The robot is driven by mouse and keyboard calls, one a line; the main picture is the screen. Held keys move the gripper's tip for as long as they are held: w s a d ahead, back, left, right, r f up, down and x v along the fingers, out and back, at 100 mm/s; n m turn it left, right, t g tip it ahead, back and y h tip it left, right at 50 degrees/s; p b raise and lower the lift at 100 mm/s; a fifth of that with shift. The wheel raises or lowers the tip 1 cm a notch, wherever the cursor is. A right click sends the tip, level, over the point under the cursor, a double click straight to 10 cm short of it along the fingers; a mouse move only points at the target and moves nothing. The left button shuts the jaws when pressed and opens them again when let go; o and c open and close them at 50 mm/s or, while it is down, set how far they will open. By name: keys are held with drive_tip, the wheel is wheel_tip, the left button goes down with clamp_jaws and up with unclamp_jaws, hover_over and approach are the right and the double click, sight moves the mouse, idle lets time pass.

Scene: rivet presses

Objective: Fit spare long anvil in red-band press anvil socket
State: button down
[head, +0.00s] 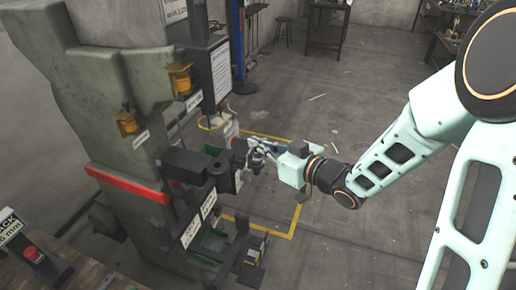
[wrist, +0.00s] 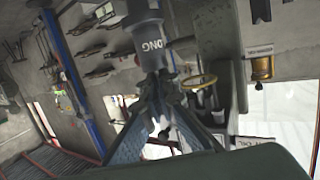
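My gripper (head: 252,155) is in the middle of the head view, reaching left to just beside the dark lower arm of the press. In the wrist view my gripper (wrist: 163,82) has its fingers closed around a grey cylinder marked LONG, the long anvil (wrist: 143,38). In the head view the anvil is small and hard to make out against the dark parts. The red-band press (head: 85,130) is a big grey-green column with a red band (head: 125,183). Its dark lower arm (head: 185,162) projects towards my gripper. I cannot make out the socket opening.
Brass cylinders (head: 180,78) (head: 127,122) sit on the press. A white sign hangs from a dark upper part (head: 208,70). Green trays (head: 213,240) lie low beside the press. A bench with a red button (head: 30,252) is at lower left. Floor behind my arm is open.

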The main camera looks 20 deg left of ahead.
idle(0.4)
drive_tip(key=w+a+f+b, duration=0.1)
drive_tip(key=a+f+b, duration=0.3)
drive_tip(key=a+b, duration=0.4)
drive_tip(key=shift+a, duration=2.4)
drive_tip(key=shift+w, duration=0.1)
drive_tip(key=c, duration=2.7)
unclamp_jaws()
drive_tip(key=o, duration=0.6)
